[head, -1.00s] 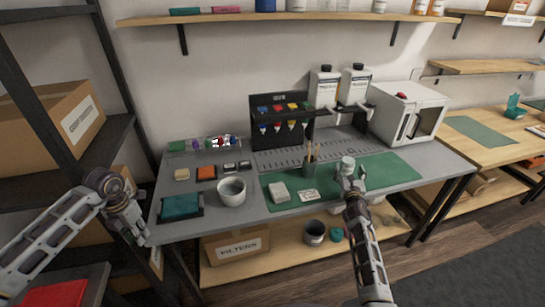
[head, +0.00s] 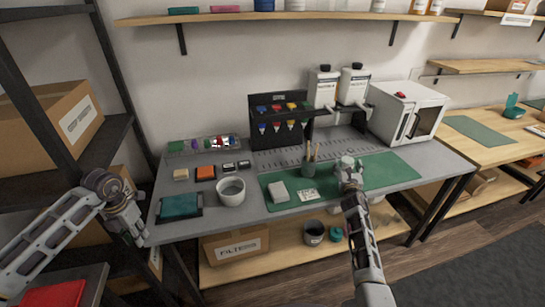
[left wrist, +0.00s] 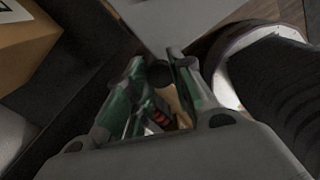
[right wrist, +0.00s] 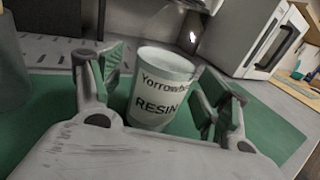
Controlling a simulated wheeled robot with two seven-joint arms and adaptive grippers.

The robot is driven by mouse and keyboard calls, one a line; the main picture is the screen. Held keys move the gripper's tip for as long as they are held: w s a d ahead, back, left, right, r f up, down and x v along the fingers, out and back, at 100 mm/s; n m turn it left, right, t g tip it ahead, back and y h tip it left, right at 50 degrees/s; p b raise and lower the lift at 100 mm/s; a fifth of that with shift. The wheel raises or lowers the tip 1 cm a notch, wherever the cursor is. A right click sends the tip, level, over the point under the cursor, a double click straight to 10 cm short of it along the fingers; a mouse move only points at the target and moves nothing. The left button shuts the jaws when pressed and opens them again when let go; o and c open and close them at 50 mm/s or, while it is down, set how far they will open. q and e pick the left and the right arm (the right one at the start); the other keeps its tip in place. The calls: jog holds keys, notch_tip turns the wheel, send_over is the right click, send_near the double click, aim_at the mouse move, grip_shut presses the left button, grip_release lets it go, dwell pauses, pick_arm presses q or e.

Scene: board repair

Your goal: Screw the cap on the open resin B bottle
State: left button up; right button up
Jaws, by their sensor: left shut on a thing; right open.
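A pale round jar labelled "RESIN" (right wrist: 155,95) stands upright on the green mat, between the fingers of my right gripper (right wrist: 158,92). The rest of its label is partly out of sight, and I cannot tell whether its pale top is open. In the head view the jar (head: 347,161) stands at the right gripper (head: 350,172), which is open around it. My left gripper (head: 138,232) is at the left front of the bench, off its edge. In the left wrist view the left gripper (left wrist: 160,66) is shut on a small dark round thing (left wrist: 163,78), perhaps a cap.
Two white bottles with black tops (head: 324,86) stand in a dispenser at the back. A white oven (head: 408,112) stands at the back right.

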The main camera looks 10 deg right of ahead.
pick_arm(q)
jog(key=shift+f, duration=0.1)
pick_arm(e)
jog(key=shift+w+d, duration=0.2)
jog(key=shift+w, duration=0.4)
jog(key=c, duration=1.3)
jog(key=shift+r, duration=0.25)
